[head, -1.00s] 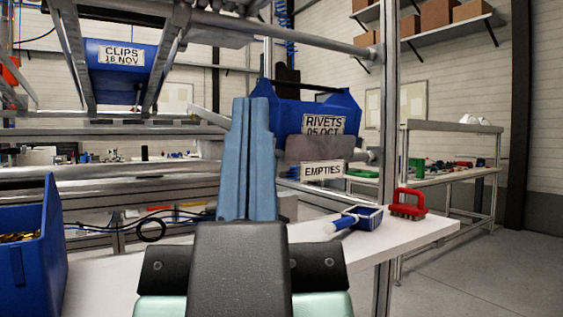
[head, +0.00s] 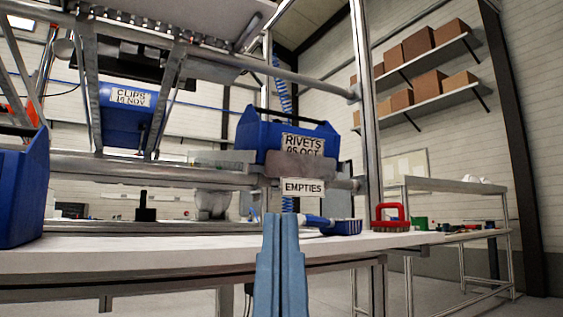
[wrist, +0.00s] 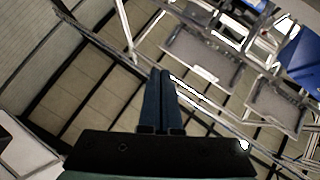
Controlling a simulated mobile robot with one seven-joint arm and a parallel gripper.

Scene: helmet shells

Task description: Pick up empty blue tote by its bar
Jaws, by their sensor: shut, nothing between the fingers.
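A blue tote labelled RIVETS 05 OCT (head: 262,140) sits on the rack above an EMPTIES sign (head: 303,187). A dark bar (head: 295,115) runs across its top; its inside is hidden. A second blue tote, labelled CLIPS (head: 125,115), hangs farther left in the rack. A third blue tote (head: 22,195) stands on the bench at the left edge. My gripper (head: 281,217) points up in front of the bench, below the EMPTIES sign. Its blue fingers are together and empty, also in the wrist view (wrist: 160,73). There, part of a blue tote (wrist: 303,52) shows at the right edge.
The white bench (head: 150,250) runs behind my gripper. A metal post (head: 366,110) rises right of the RIVETS tote. Floor is clear at the lower right.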

